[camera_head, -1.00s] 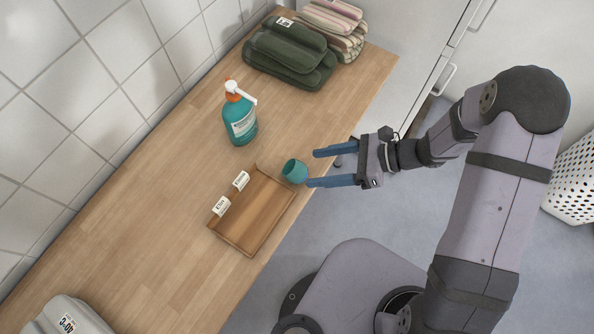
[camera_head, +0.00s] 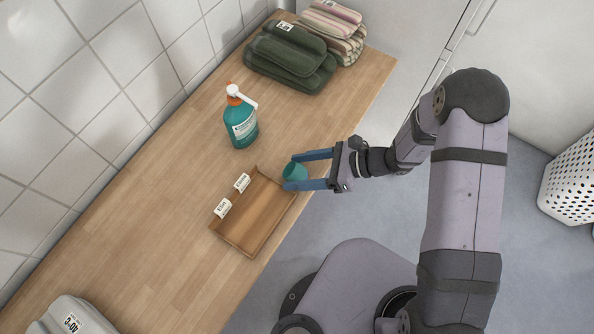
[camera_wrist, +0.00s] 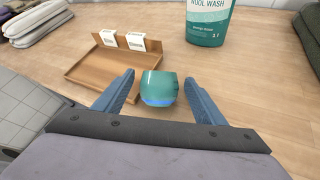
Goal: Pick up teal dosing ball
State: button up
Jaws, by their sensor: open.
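The teal dosing ball (camera_head: 294,172) is a small cup-like ball on the wooden counter, just beyond the right corner of a wooden tray. In the wrist view the dosing ball (camera_wrist: 159,88) sits between my two blue fingers, with visible gaps at its sides. My gripper (camera_head: 307,170) is open, its fingers reaching in from the right on either side of the ball. In the wrist view my gripper (camera_wrist: 158,90) holds nothing.
The shallow wooden tray (camera_head: 246,250) with two labels lies close to the ball's left. A teal wool wash bottle (camera_head: 240,125) stands behind. Folded green towels (camera_head: 285,60) and striped towels (camera_head: 335,28) lie at the far end. The counter's front edge is near the ball.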

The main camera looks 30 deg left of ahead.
jog(key=shift+s+a+f, duration=0.25)
jog(key=shift+a, duration=0.2)
jog(key=c, duration=1.1)
jog(key=shift+r, duration=5)
